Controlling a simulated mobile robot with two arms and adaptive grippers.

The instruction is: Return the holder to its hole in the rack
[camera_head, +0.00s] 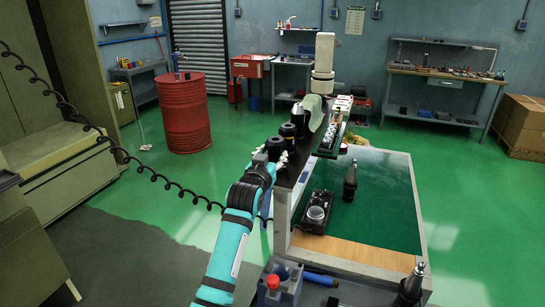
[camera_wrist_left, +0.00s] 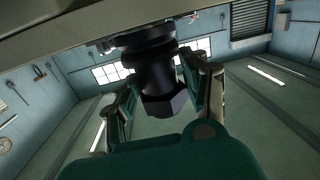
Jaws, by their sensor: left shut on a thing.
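My left gripper (camera_head: 272,157) is at the near left edge of the rack (camera_head: 290,178), a dark raised shelf. In the left wrist view its two fingers (camera_wrist_left: 160,95) are shut around a dark holder (camera_wrist_left: 158,72), with a wide ringed flange at one end and a faceted nut at the other. In the head view the held holder (camera_head: 275,146) is a small black shape beside other black holders (camera_head: 288,131). A grey plank-like edge (camera_wrist_left: 60,28) lies close to the flange. I cannot tell whether the holder sits in a hole. My right gripper is not in view.
A dark cone-shaped tool (camera_head: 350,182) and a black device with a round top (camera_head: 316,212) stand on the green cart top (camera_head: 385,215). A grey block with a red knob (camera_head: 273,282) is in front. A cloth (camera_head: 314,110) hangs over the rack.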

